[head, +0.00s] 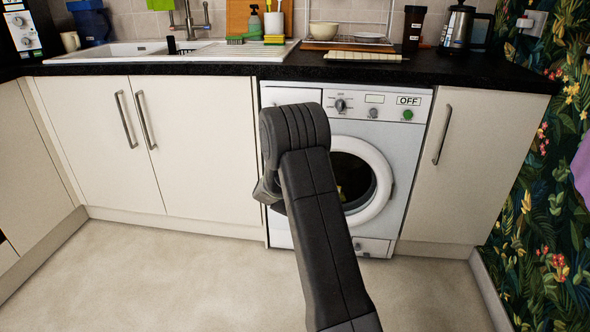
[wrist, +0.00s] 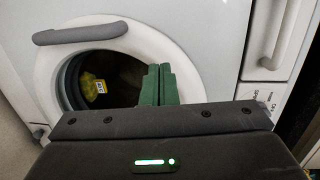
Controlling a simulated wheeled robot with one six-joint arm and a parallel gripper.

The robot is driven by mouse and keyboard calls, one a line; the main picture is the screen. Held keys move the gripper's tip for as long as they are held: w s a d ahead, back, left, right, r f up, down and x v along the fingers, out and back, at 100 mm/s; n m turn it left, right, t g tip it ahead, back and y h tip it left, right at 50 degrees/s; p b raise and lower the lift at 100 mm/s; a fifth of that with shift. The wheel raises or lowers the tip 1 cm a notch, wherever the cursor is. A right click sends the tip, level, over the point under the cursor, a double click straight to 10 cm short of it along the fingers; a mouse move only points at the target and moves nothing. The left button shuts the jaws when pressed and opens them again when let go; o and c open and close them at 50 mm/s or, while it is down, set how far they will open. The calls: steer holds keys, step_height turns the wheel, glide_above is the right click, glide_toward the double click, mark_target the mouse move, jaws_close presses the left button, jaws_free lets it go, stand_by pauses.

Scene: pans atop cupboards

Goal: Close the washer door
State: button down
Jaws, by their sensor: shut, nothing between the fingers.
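The white washer (head: 418,145) stands under the counter, with its control panel showing OFF. Its round door (head: 383,185) has a white ring around a dark middle; my arm covers the left part. In the wrist view the door ring (wrist: 48,72) is close up, with a grey handle (wrist: 80,33) across its edge. I cannot tell whether the door is latched or slightly ajar. My gripper (wrist: 158,84) has its green fingers together and empty, in front of the ring. I cannot tell whether they touch it. In the head view the fingers are hidden behind my arm.
Cream cupboards (head: 195,150) flank the washer, with one cupboard door (head: 450,165) at its right. A black counter (head: 230,71) with a sink runs above. The floor (head: 170,270) in front is clear. Yellow contents (wrist: 93,87) show inside the drum.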

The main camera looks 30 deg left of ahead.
steer(key=a+v, duration=0.1)
steer(key=v, duration=0.5)
steer(key=shift+s+p, duration=0.4)
steer(key=shift+p, duration=0.05)
steer(key=shift+a, duration=0.1)
